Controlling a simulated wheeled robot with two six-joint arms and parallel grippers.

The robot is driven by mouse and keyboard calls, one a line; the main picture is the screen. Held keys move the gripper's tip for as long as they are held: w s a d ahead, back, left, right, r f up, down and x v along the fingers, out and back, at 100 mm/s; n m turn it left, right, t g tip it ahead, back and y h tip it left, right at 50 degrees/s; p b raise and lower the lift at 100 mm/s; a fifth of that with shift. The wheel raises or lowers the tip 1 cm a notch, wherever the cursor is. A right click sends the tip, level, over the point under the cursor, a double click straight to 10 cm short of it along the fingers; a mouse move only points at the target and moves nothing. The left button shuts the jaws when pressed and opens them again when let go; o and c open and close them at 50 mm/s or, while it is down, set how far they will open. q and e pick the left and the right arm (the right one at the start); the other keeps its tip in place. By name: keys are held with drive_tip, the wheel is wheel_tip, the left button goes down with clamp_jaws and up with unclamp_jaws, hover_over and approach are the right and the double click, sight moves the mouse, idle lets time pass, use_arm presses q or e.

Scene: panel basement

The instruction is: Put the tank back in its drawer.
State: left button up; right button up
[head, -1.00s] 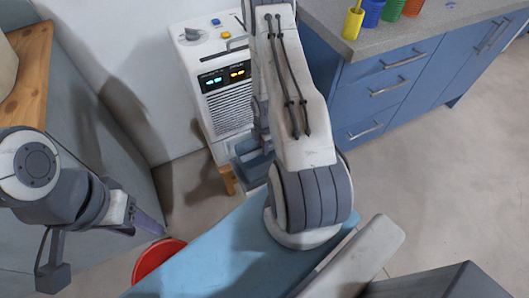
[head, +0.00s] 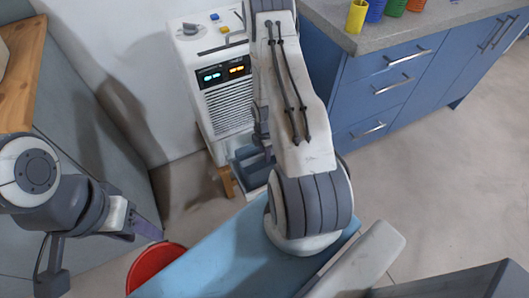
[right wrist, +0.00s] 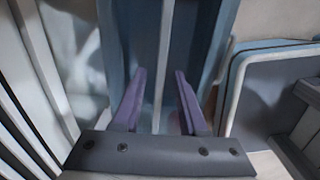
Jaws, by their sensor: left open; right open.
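A blue-grey open-topped container (head: 246,170), apparently the tank, shows low at the front of the white machine (head: 226,108). Whether it sits fully in its drawer I cannot tell, since my right arm hides part of it. My right gripper (head: 266,150) is at the container, mostly hidden by its own arm. In the right wrist view its purple fingers (right wrist: 160,74) are open, with a thin pale upright edge (right wrist: 164,45) showing between them and blue-grey walls around. My left gripper (head: 155,233) is open and empty, above the red bucket and far from the machine.
The red bucket (head: 155,268) stands on the floor at lower left. A light-blue surface (head: 205,255) lies in front. Blue cabinets (head: 385,85) with a grey counter and several coloured cups stand right. A wooden top (head: 20,75) is at left. Floor at right is clear.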

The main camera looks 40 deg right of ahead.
drive_tip(key=shift+r, duration=0.1)
wheel_tip(320, 180, up, 12)
drive_tip(key=p, duration=1.2)
drive_tip(key=w+a+r+m, duration=0.2)
drive_tip(key=a+r, duration=0.7)
drive_tip(key=r, duration=0.1)
drive_tip(key=w+a+r+m, duration=0.1)
drive_tip(key=w+a+r, duration=0.1)
drive_tip(key=a+r, duration=0.75)
drive_tip(key=s+a+r+m, duration=0.2)
drive_tip(key=s+a+r, duration=0.4)
drive_tip(key=s, duration=0.4)
drive_tip(key=s+a+r+m+y, duration=0.1)
drive_tip(key=s+a+r+m, duration=0.2)
drive_tip(key=s+a+r, duration=0.3)
drive_tip(key=s+r, duration=0.3)
drive_tip(key=s, duration=0.1)
drive_tip(key=shift+s+a+r, duration=0.15)
drive_tip(key=shift+a+r, duration=0.05)
